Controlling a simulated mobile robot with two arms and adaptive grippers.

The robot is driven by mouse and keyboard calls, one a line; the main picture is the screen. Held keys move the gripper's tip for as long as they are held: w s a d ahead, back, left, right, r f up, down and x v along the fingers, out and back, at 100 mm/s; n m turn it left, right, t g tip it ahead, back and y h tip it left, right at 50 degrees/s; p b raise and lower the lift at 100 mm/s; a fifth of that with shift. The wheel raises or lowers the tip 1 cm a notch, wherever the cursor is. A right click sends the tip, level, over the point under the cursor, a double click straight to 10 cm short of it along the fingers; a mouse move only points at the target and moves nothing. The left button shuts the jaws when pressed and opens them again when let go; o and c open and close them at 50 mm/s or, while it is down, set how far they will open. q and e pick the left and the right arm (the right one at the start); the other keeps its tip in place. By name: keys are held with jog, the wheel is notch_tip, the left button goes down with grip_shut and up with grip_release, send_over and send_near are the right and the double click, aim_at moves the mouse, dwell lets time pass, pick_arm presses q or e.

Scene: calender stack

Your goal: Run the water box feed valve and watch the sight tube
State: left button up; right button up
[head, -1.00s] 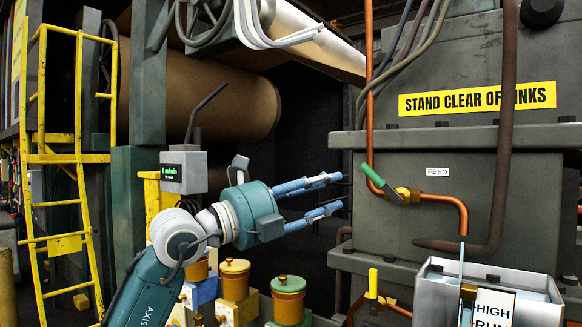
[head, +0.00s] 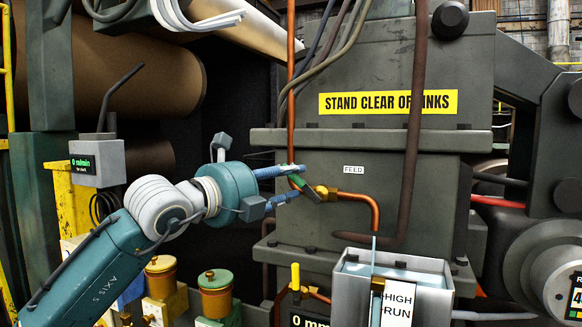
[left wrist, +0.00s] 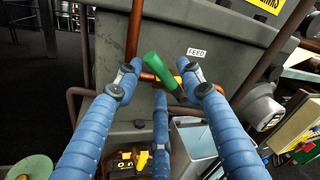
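The FEED valve has a green handle (head: 305,187) on a brass body (head: 327,193) in the copper feed pipe (head: 362,198). My left gripper (head: 291,183) is at the handle. In the left wrist view its blue fingers (left wrist: 167,88) stand apart on either side of the green handle (left wrist: 160,72); whether any finger touches it, I cannot tell. A thin pale-blue stream runs from the pipe's end into the grey water box (head: 348,290). The sight tube (head: 376,308) is on its front, beside a label (head: 399,303) reading HIGH and RUN. My right gripper is not in view.
Lidded pots (head: 214,290) stand at lower left. A roll (head: 550,275) is at right.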

pick_arm(q)
jog(key=shift+p+x, duration=0.35)
jog(key=shift+x, duration=0.85)
jog(key=shift+a, duration=0.1)
